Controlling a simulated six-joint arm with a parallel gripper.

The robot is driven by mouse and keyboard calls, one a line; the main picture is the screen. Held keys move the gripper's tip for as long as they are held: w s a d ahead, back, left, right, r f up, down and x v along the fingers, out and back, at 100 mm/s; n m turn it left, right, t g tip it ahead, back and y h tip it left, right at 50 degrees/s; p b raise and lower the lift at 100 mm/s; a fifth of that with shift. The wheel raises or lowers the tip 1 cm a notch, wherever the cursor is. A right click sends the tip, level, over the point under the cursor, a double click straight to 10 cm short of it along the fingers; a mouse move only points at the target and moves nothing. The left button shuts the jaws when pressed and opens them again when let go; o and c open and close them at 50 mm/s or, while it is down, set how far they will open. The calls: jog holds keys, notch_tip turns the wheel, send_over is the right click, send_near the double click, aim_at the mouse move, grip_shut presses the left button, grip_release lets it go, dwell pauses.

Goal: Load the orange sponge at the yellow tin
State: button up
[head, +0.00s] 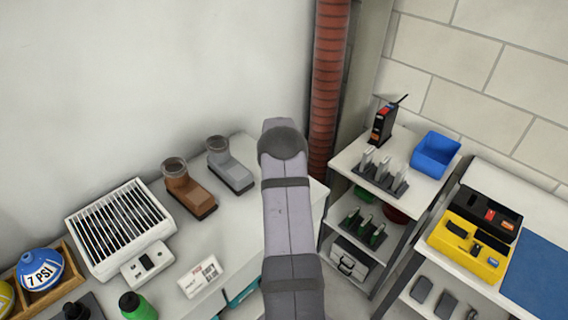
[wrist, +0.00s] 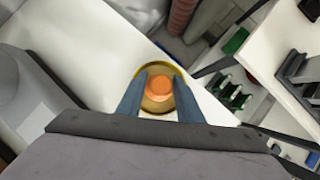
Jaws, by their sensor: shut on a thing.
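In the wrist view, my gripper (wrist: 160,77) has its two dark fingers on either side of the round orange sponge (wrist: 159,87) and is shut on it. The yellow tin (wrist: 157,105) shows as a round rim and tan inside around and behind the sponge, at the edge of the white table. How far the sponge is above the tin's floor, or whether it touches it, I cannot tell. In the head view my arm hides the sponge, the tin and the gripper.
On the white table are a brown boot (head: 188,192), a grey boot (head: 230,168), a white slatted heater (head: 118,228) and a label card (head: 200,277). A shelf with a blue bin (head: 435,154) stands to the right. A red pipe (head: 328,80) rises behind.

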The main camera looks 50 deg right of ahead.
dwell(0.3)
notch_tip(320, 180, up, 7)
jog(key=p, duration=0.7)
jog(key=shift+m, duration=0.4)
dwell(0.7)
